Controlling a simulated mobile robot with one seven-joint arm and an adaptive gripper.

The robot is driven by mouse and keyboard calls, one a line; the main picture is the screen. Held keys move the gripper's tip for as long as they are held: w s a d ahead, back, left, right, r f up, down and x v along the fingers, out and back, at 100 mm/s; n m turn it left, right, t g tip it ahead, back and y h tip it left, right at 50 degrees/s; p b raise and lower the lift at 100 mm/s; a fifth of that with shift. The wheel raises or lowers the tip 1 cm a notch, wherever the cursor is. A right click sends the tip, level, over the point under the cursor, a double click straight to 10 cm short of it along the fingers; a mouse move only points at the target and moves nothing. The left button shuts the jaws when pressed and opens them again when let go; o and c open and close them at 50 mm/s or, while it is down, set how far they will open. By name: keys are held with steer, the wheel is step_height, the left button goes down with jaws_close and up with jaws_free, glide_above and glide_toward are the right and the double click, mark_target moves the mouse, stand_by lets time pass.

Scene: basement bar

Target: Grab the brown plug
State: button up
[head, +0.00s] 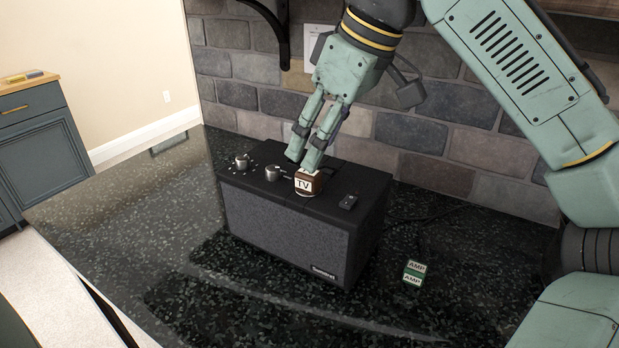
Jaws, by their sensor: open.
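A brown plug (309,184) with a white "TV" label sits on top of a dark speaker (290,232), near its front edge. My gripper (303,160) is above the speaker, pointing down, with its fingertips right over and just behind the plug. The fingers are apart. The tips overlap the plug's top in the picture, so I cannot tell whether they touch it.
A green plug (413,273) labelled "AMP" lies on the dark counter (450,310) to the right of the speaker. Silver knobs (272,173) stand on the speaker top beside the brown plug. A stone brick wall (430,132) rises behind. The counter's left side is clear.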

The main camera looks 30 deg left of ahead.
mark_target(306, 182)
steer(key=shift+d+p+x, duration=0.15)
steer(key=shift+p+x, duration=0.2)
steer(key=shift+x, duration=1.05)
steer(key=shift+d+p+x, duration=0.2)
steer(key=shift+p+x, duration=0.15)
steer(key=shift+x, duration=1)
steer(key=shift+w+f, duration=0.1)
steer(key=shift+w, duration=0.05)
steer(key=shift+c, duration=0.4)
jaws_close()
